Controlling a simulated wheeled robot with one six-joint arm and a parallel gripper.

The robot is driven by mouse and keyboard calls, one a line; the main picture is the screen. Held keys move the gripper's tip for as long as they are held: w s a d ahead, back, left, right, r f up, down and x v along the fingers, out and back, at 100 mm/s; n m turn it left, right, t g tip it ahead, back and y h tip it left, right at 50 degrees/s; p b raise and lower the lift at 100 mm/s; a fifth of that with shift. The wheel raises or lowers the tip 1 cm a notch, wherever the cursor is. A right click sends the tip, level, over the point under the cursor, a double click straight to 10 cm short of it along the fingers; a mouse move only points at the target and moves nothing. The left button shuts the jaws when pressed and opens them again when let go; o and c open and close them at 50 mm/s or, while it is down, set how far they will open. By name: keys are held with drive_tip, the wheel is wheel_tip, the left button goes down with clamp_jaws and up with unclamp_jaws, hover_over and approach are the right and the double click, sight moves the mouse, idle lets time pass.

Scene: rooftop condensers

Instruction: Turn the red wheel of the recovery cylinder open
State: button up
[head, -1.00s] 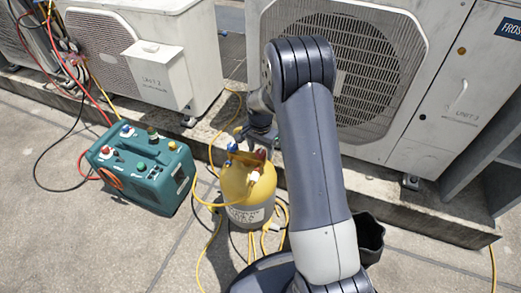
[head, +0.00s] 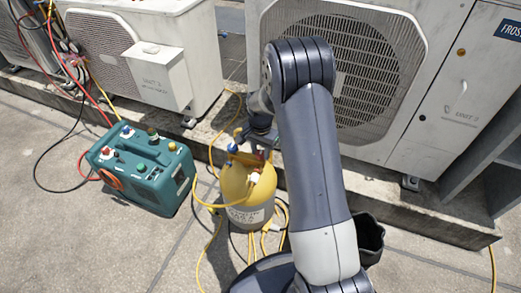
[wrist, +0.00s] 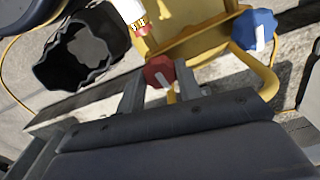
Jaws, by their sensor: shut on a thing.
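The recovery cylinder (head: 235,185) stands upright on the ground, with a yellow top and a pale lower body. My gripper (wrist: 158,82) is shut on the red wheel (wrist: 158,70), which sits between its two fingers in the wrist view. In the head view my gripper (head: 264,145) is at the cylinder's top, and the red wheel is mostly hidden behind it. A blue wheel (wrist: 254,30) with a white mark is on the other side of the valve top. It also shows in the head view (head: 232,148).
A teal recovery machine (head: 145,168) stands left of the cylinder. Yellow hoses (head: 206,245) lie around the cylinder's base. White condenser units (head: 365,75) stand on a low ledge behind. A dark open container (wrist: 80,50) is close by. Open paving lies at the front left.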

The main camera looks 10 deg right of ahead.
drive_tip(key=n+p, duration=0.1)
drive_tip(key=n, duration=0.2)
drive_tip(key=shift+n, duration=0.3)
drive_tip(key=n+p, duration=0.1)
drive_tip(key=n, duration=0.3)
drive_tip(key=shift+n, duration=0.3)
drive_tip(key=n, duration=0.4)
drive_tip(key=shift+n+p, duration=0.3)
drive_tip(key=shift+p, duration=0.05)
drive_tip(key=n, duration=0.8)
drive_tip(key=shift+d+p, duration=0.1)
drive_tip(key=shift+p, duration=0.25)
drive_tip(key=n, duration=0.4)
drive_tip(key=shift+n, duration=0.3)
drive_tip(key=n, duration=0.4)
drive_tip(key=shift+n, duration=2)
drive_tip(key=shift+w, duration=0.1)
